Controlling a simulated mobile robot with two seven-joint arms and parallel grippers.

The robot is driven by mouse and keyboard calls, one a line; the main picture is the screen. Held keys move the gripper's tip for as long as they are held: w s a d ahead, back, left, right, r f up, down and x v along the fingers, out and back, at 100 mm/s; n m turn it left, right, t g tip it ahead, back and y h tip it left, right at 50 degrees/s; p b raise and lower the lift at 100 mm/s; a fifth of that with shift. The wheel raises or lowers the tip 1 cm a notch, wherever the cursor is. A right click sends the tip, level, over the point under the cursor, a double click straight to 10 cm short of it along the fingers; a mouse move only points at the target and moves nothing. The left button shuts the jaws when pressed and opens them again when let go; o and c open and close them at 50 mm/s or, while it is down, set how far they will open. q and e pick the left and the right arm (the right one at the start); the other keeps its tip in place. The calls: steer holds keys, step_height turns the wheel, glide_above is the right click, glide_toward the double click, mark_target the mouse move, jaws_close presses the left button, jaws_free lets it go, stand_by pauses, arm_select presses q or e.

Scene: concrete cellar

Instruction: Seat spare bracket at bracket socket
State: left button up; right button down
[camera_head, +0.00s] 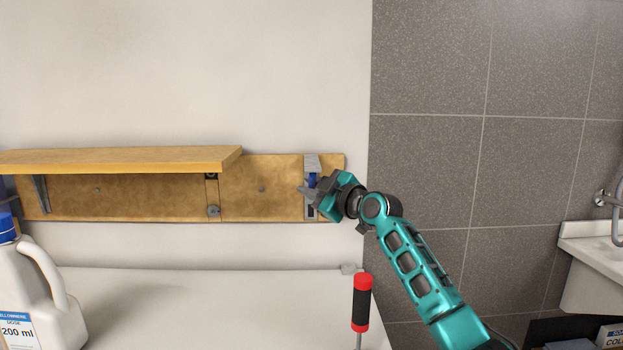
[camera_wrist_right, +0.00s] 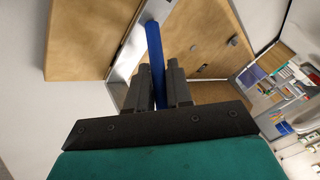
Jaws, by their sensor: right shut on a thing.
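The spare bracket, a grey metal piece with a blue part (camera_head: 312,180), is at the right end of a wooden wall board (camera_head: 275,185). My right gripper (camera_head: 309,191) is at the bracket, in front of the board. In the right wrist view the blue part (camera_wrist_right: 156,58) runs between my two dark fingers (camera_wrist_right: 159,85), which are shut on it. A pale metal plate (camera_wrist_right: 128,55) lies beside it. The bracket socket is not clearly seen; my gripper and the bracket cover that part of the board. I cannot tell whether the bracket touches the board. My left gripper is not in view.
A wooden shelf (camera_head: 120,159) juts out from the board's left part, with a grey bracket (camera_head: 41,194) under its left end. A small fitting (camera_head: 213,211) sits mid-board. A white jug (camera_head: 38,285) and a red-and-black handle (camera_head: 362,305) stand below. A sink (camera_head: 595,265) is at right.

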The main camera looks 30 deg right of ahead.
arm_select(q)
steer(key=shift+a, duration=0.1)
arm_select(e)
steer(key=shift+s+r, duration=0.1)
steer(key=shift+r, duration=0.05)
steer(key=shift+s+a+r, duration=0.25)
steer(key=shift+s+r, duration=0.1)
steer(key=shift+r, duration=0.1)
arm_select(q)
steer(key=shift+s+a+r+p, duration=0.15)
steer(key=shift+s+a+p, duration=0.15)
steer(key=shift+p, duration=0.5)
arm_select(e)
steer(key=s+a+r, duration=0.6)
steer(key=s+r, duration=0.1)
steer(key=s, duration=0.4)
steer(key=shift+a, duration=0.4)
steer(key=c, duration=1.5)
jaws_free()
steer(key=shift+c, duration=0.2)
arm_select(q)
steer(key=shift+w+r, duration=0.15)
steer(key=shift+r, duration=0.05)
arm_select(e)
jaws_close()
steer(key=shift+f, duration=0.1)
